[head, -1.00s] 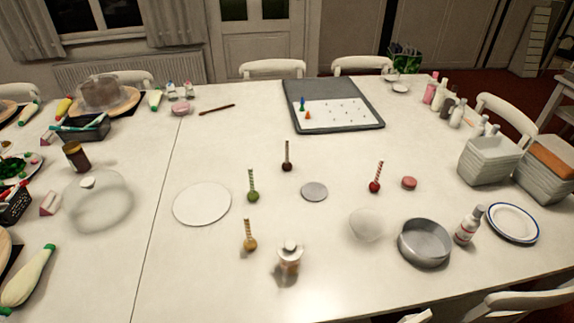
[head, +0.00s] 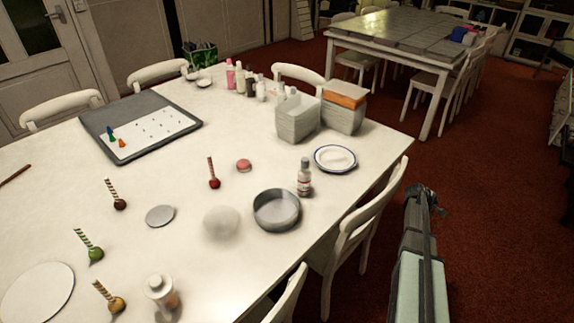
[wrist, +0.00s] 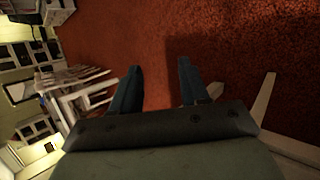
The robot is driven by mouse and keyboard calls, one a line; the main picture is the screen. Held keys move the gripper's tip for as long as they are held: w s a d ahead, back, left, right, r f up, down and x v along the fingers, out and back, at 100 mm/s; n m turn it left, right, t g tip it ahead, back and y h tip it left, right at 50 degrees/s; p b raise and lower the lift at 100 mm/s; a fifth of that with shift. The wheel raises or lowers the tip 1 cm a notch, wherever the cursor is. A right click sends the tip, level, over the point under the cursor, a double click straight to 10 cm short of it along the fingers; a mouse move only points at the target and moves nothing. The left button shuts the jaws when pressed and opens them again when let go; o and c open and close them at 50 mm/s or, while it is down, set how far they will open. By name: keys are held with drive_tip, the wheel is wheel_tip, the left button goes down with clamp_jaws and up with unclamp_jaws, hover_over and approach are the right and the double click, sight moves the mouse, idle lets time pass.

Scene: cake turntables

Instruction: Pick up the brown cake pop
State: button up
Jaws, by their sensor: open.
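The brown cake pop (head: 119,204) stands on the white table, its dark ball down and its striped stick up and leaning left. It is left of the round grey disc (head: 160,215). My gripper (head: 428,197) is at the right, beyond the table's edge and over the red floor, far from the cake pop. In the wrist view, its two dark fingers (wrist: 158,78) are apart with nothing between them. The cake pop does not show in the wrist view.
Green (head: 95,253), yellow (head: 117,304) and red (head: 214,183) cake pops stand nearby. A round metal pan (head: 277,212), a bottle (head: 304,178), a plate (head: 335,157) and grey containers (head: 298,120) occupy the right side. White chairs (head: 362,222) line the table's edge.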

drive_tip(key=w+r+n+t, duration=0.1)
drive_tip(key=w+r+t, duration=0.1)
drive_tip(key=w+r, duration=0.45)
drive_tip(key=w+r+t+h, duration=0.1)
drive_tip(key=w+r, duration=0.2)
drive_tip(key=r, duration=0.7)
drive_tip(key=w+r+n+t, duration=0.1)
drive_tip(key=w+r+t, duration=0.1)
drive_tip(key=w+r, duration=0.45)
drive_tip(key=w+a+r+t+y, duration=0.15)
drive_tip(key=w+a+r, duration=0.35)
drive_tip(key=a, duration=0.9)
drive_tip(key=w+a+r+y, duration=0.35)
drive_tip(key=w+a, duration=0.25)
drive_tip(key=a, duration=0.9)
drive_tip(key=a+g+y, duration=0.1)
drive_tip(key=a+y, duration=0.2)
drive_tip(key=a, duration=2.2)
drive_tip(key=n+g+y, duration=0.2)
drive_tip(key=g+y, duration=0.3)
drive_tip(key=g, duration=0.2)
approach(107, 181)
drive_tip(key=f, duration=0.1)
drive_tip(key=x, duration=0.8)
drive_tip(key=shift+w+a, duration=0.1)
drive_tip(key=shift+a, duration=0.05)
drive_tip(key=shift+x, duration=2.7)
drive_tip(key=shift+w, duration=0.1)
